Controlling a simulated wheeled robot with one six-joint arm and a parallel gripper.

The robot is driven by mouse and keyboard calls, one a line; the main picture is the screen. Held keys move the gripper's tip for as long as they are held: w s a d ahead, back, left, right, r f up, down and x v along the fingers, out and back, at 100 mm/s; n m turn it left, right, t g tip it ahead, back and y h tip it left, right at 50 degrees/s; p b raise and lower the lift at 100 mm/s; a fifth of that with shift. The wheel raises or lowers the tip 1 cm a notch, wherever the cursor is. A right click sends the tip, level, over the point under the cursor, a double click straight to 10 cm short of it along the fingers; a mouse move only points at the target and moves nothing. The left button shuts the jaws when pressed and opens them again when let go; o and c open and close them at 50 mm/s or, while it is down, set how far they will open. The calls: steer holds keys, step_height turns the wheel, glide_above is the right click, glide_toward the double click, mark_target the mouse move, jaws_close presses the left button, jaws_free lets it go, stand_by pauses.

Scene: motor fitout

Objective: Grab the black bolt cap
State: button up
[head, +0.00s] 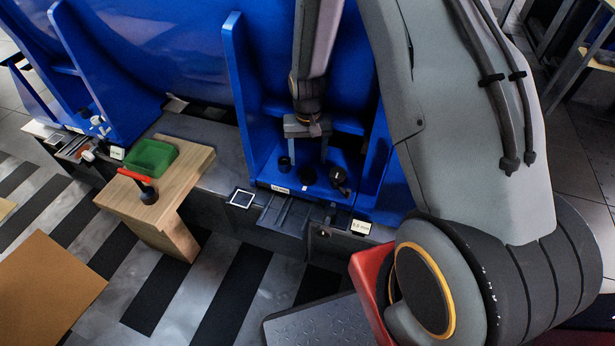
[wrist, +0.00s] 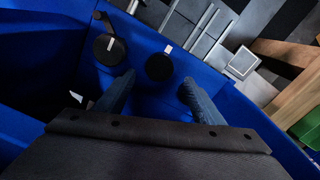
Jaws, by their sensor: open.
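Several small black parts stand on the blue ledge of the motor housing in the head view. They are a short black cylinder (head: 284,164), a round black cap (head: 307,175) and a black part with a tilted round top (head: 340,178). I cannot tell for certain which is the bolt cap. The wrist view shows a round black cap (wrist: 158,66) just beyond the gap between my fingers and a larger black disc (wrist: 110,48) to its left. My gripper (head: 308,150) is open and empty above the ledge; its fingers (wrist: 157,92) also show in the wrist view.
Upright blue ribs (head: 240,90) flank the ledge closely. A wooden stand (head: 170,187) at left holds a green tray (head: 151,157) and a red-and-black tool (head: 143,186). Grey rails and a white-framed square (head: 242,198) lie in front of the ledge.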

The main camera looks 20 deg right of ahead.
mark_target(308, 173)
step_height(308, 173, down, 7)
steer(key=shift+r+b, duration=0.1)
steer(key=shift+b, duration=0.25)
steer(key=c, duration=1)
